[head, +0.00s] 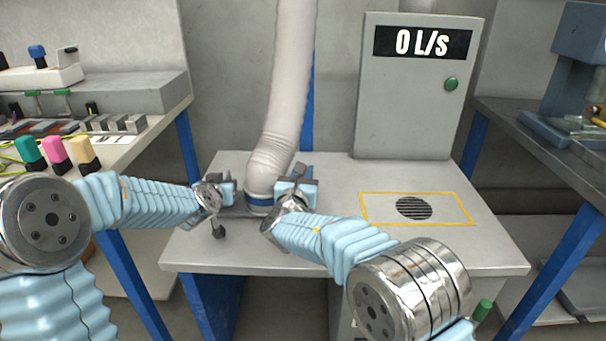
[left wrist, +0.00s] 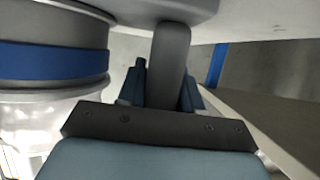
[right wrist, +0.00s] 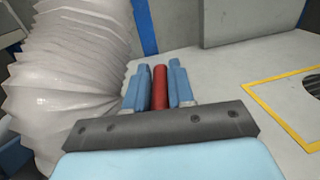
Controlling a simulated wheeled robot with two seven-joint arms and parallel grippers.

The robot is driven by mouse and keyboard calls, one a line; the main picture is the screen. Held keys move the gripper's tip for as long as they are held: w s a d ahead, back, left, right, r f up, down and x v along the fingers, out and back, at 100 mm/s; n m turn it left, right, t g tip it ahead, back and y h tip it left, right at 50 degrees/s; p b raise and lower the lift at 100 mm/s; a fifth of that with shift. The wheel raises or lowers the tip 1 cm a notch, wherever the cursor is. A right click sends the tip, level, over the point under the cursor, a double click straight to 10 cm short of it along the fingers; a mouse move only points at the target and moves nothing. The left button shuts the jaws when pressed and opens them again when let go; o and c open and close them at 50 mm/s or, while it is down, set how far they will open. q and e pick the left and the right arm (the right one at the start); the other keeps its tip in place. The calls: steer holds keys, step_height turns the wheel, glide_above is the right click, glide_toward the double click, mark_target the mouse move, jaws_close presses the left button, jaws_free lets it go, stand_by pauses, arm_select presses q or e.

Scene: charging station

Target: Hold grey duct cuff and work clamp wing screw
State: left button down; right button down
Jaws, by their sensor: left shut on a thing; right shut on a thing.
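The pale ribbed duct (head: 290,80) hangs from above and ends in a cuff (head: 258,209) with a blue band, at the left of the bench. My left gripper (head: 228,191) is at the cuff's left side. In the left wrist view its fingers (left wrist: 168,88) are shut on a dark grey bar (left wrist: 172,60), which looks like the cuff's handle; the blue band (left wrist: 50,62) is beside it. My right gripper (head: 300,186) is at the cuff's right side. In the right wrist view its fingers (right wrist: 159,85) are shut on a red piece (right wrist: 160,88), apparently the wing screw. The clamp itself is mostly hidden.
A grey cabinet (head: 415,110) reading "0 L/s" with a green button (head: 451,83) stands at the back of the bench (head: 335,235). A round grille (head: 414,208) sits inside a yellow outline to the right, clear of objects. A dark knob (head: 219,232) shows below my left gripper.

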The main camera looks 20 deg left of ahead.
steer(key=m+h, duration=0.2)
steer(key=h, duration=0.2)
steer(key=shift+a+m, duration=0.15)
steer(key=shift+m, duration=0.25)
steer(key=shift+m+g+h, duration=0.5)
steer(key=shift+m+h, duration=0.5)
steer(key=shift+h, duration=0.7)
steer(key=c, duration=1)
jaws_free()
steer(key=shift+c, duration=0.2)
steer(key=v, duration=1.2)
steer(key=shift+o, duration=0.4)
